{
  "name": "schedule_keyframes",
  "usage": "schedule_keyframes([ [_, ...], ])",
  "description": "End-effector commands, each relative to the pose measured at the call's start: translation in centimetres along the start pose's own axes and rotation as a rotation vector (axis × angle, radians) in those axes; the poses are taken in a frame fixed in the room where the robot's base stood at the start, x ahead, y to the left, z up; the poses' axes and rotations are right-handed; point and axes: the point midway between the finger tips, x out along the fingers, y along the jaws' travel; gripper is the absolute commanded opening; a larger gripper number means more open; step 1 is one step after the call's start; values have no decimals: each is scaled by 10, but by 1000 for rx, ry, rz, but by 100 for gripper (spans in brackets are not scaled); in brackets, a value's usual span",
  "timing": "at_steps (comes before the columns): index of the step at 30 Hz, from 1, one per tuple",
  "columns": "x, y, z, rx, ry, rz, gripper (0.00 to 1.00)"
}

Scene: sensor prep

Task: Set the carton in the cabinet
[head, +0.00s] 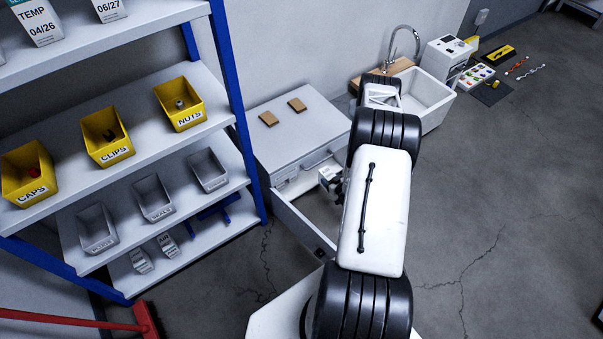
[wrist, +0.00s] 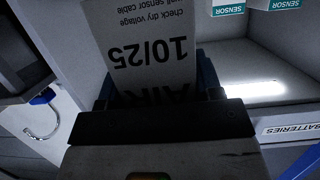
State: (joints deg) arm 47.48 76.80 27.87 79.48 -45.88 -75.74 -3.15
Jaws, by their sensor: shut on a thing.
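The carton (wrist: 140,45) is white with black print, "10/25" and part of "AIR", upside down in the wrist view. My gripper (wrist: 158,88) is shut on it, with dark fingers at both its sides. In the head view my gripper (head: 331,179) is at the front of the white cabinet (head: 298,130), partly behind my arm. The cabinet front is open, with a panel (head: 303,226) sticking out toward the front. In the wrist view a pale, lit interior surface (wrist: 262,70) lies beyond the carton. How far inside the carton is, I cannot tell.
Teal-labelled SENSOR cartons (wrist: 228,8) stand at the top of the wrist view. A BATTERIES label (wrist: 292,130) is at its right. A blue-posted shelf (head: 228,75) with bins stands left of the cabinet. A sink (head: 425,98) stands behind.

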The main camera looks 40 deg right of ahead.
Motion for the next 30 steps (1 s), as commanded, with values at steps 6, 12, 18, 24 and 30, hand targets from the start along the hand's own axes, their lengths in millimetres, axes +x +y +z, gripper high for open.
schedule_keyframes([
  [6, 0, -6, 2, -4, 0, -14, 33],
  [12, 0, -6, 2, -4, -1, -13, 33],
  [18, 7, -1, 1, -5, -1, -13, 33],
  [24, 29, 15, -4, -5, 0, -13, 33],
  [30, 60, 37, -9, -6, 0, -14, 33],
])
